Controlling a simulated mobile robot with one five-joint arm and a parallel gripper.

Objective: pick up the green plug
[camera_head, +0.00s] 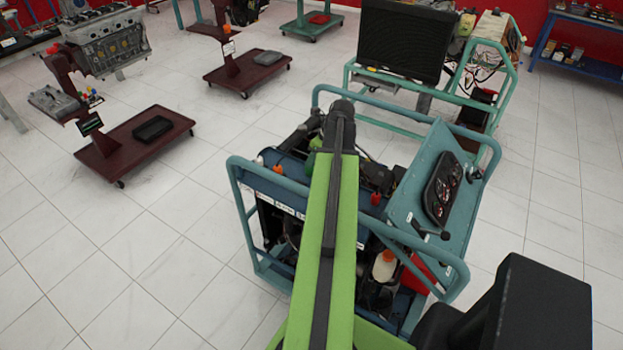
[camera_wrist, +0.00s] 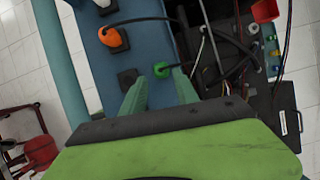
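The green plug (camera_wrist: 162,70) shows in the wrist view, at the end of a black cable near the edge of a blue panel (camera_wrist: 145,12). My gripper (camera_wrist: 160,82) is open. Its two pale green fingers point toward the plug, one to each side of it, with the plug near the fingertips. I cannot tell whether the fingertips are level with it or still short of it. In the head view, my arm reaches over the engine trainer and hides most of the gripper area.
In the wrist view, an orange plug (camera_wrist: 111,37) sits on the blue panel left of the green plug. Wires and a red cup-like part (camera_wrist: 264,10) lie to the right. The teal frame rail (camera_head: 243,205) and gauge panel (camera_head: 424,200) flank my arm.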

